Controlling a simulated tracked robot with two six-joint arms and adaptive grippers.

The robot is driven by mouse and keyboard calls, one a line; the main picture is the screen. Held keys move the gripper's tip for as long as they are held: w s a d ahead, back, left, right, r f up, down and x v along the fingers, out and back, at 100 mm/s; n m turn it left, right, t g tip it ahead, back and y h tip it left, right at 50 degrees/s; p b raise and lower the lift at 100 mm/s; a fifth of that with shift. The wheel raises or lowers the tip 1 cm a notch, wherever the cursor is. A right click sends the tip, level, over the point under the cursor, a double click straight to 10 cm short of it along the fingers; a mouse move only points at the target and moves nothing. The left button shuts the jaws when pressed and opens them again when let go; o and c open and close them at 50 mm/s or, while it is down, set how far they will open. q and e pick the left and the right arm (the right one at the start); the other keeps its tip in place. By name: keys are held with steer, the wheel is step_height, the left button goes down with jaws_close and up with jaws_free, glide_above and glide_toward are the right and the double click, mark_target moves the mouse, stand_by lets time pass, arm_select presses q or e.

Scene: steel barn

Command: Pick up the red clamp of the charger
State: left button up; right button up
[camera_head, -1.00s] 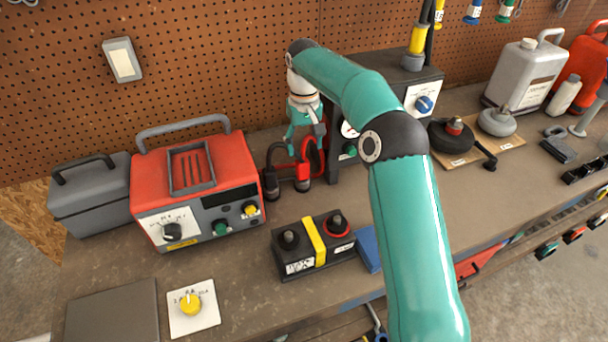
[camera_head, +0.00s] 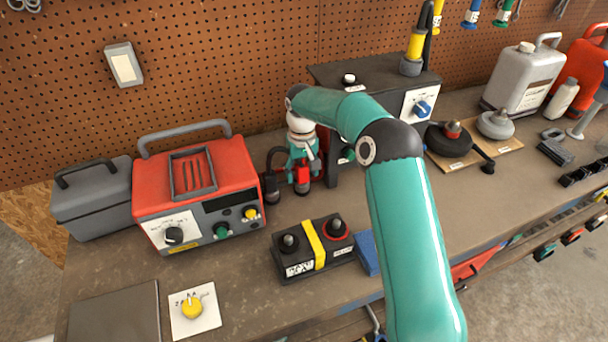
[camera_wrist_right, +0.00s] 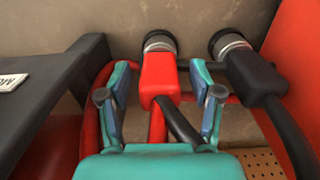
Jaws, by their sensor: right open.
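The red clamp (camera_head: 302,180) of the charger stands on the bench just right of the red charger (camera_head: 195,187). In the right wrist view the red clamp (camera_wrist_right: 158,78) lies between the two open fingers of my right gripper (camera_wrist_right: 160,100), with a gap on each side. In the head view my right gripper (camera_head: 302,165) is low over the clamp and partly covers it. The black clamp (camera_head: 270,182) stands close by on the left; it also shows in the right wrist view (camera_wrist_right: 255,75). My left gripper is not in view.
A dark box with a blue knob (camera_head: 422,107) stands right behind the gripper. A battery (camera_head: 313,248) with a yellow strap and a blue block (camera_head: 367,252) sit in front. A grey toolbox (camera_head: 92,200) is at the left. A pegboard wall closes off the back.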

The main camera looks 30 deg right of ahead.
jaws_close()
steer(key=shift+r, duration=0.2)
steer(key=shift+r, duration=0.55)
step_height(320, 180, up, 10)
steer(key=shift+w+f, duration=0.1)
steer(key=shift+f, duration=0.15)
step_height(320, 180, up, 9)
steer(key=p, duration=0.3)
steer(key=shift+p, duration=0.3)
steer(key=shift+w, duration=0.2)
